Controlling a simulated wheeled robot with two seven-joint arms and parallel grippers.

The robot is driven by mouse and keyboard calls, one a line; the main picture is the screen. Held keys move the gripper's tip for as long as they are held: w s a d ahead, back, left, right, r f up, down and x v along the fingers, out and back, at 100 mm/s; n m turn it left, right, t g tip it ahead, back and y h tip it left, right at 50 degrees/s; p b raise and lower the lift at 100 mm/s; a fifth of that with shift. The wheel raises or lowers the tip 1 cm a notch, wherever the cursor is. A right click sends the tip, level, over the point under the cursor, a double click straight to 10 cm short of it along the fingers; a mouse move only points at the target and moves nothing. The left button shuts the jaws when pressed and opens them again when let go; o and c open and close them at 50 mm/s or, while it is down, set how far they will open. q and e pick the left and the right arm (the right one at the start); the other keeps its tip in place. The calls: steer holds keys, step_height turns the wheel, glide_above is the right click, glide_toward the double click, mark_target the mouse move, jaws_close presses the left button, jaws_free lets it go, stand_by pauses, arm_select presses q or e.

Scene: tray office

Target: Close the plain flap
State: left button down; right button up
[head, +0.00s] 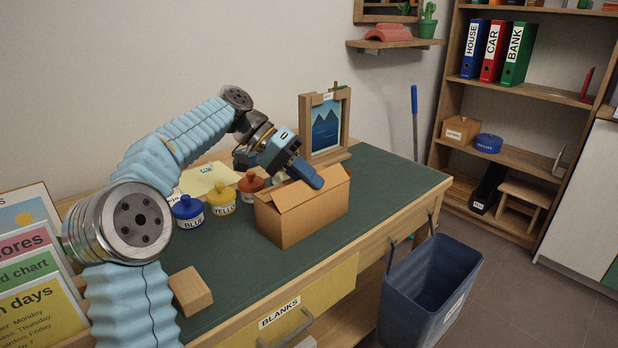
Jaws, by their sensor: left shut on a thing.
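An open-topped brown cardboard box (290,225) stands on the green desk top. A bare flap (287,196) slopes along its upper left side, with no mark visible on it. My left gripper (317,182) is over the box top, pointing down to the right, with its fingers shut on a flap at the upper edge. The fingers hide the grip point and part of the opening, so I cannot tell exactly how the flap sits between them. My right gripper is not in view.
Blue (187,210), yellow (221,198) and red (250,187) lidded pots stand left of the box. A framed picture (326,125) stands behind it. A wooden block (190,291) lies at the front left. A blue bin (428,290) hangs at the desk's right edge. The desk right of the box is clear.

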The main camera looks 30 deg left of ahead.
arm_select(q)
steer(key=c, duration=1.3)
jaws_free()
steer(key=shift+c, duration=0.2)
steer(key=p+v, duration=0.3)
steer(key=v, duration=0.9)
